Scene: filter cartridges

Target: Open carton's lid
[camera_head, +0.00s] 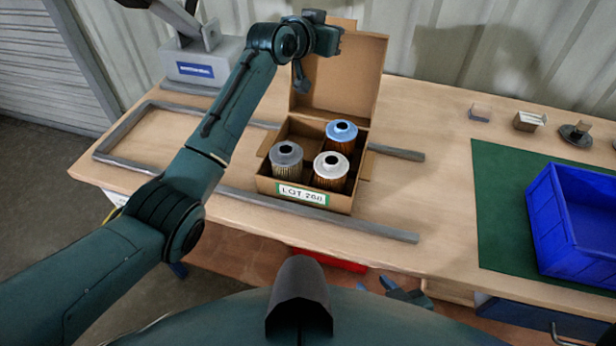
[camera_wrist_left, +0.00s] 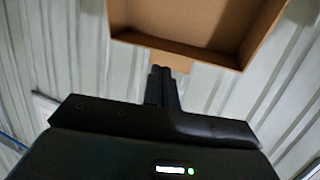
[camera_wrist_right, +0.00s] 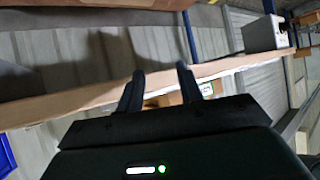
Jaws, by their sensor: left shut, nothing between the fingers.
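The open brown carton (camera_head: 313,200), labelled LOT 288, stands on the table with its lid (camera_head: 345,75) raised roughly upright at the back. It holds three filter cartridges: a grey-topped one (camera_head: 287,172), a white-topped one (camera_head: 331,180) and a blue-topped one (camera_head: 341,145); the back left compartment looks empty. My left gripper (camera_head: 302,86) is at the lid's left edge. In the left wrist view its fingers (camera_wrist_left: 162,72) are together at the tab of the lid (camera_wrist_left: 200,25); contact is unclear. My right gripper (camera_head: 405,292) is low before the table's front edge, fingers apart (camera_wrist_right: 158,85).
A grey rail frame (camera_head: 320,216) lies around the carton on the table (camera_head: 440,200). A blue bin (camera_head: 570,220) stands on a green mat (camera_head: 490,200) at right. Small parts (camera_head: 528,121) sit at the back right. A grey device (camera_head: 205,62) stands at back left.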

